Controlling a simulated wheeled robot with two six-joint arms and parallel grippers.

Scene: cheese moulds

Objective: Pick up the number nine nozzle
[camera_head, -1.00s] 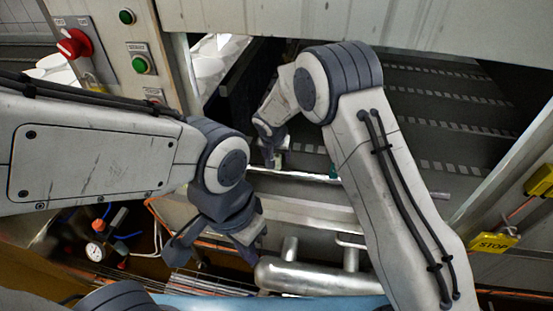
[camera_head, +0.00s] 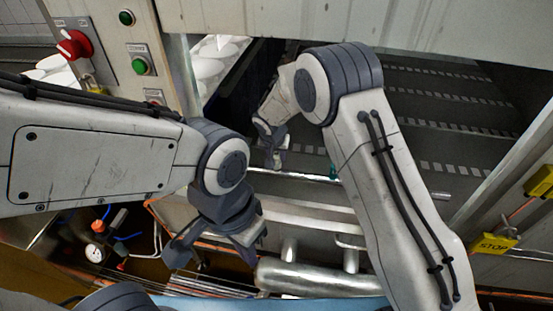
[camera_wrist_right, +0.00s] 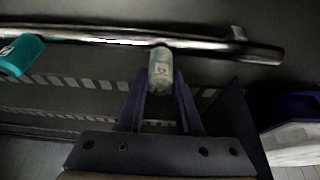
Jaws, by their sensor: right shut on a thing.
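A pale grey-green nozzle (camera_wrist_right: 161,72) with a small label stands out from a metal spray pipe (camera_wrist_right: 100,39) in the right wrist view. The mark on its label is too small to read for sure. My right gripper (camera_wrist_right: 160,92) is shut on this nozzle, one finger on each side. In the head view the right gripper (camera_head: 275,156) is at the pipe, and its fingers hide most of the nozzle. A teal nozzle (camera_wrist_right: 19,56) is further left on the pipe; a bit of teal (camera_head: 333,172) shows beside my right arm. My left gripper (camera_head: 215,250) hangs low, open and empty.
A dark slatted conveyor (camera_head: 430,105) lies behind the pipe. A thick steel pipe (camera_head: 320,278) runs below, near my left gripper. A control panel (camera_head: 125,50) stands at upper left. A yellow stop tag (camera_head: 493,243) hangs at right.

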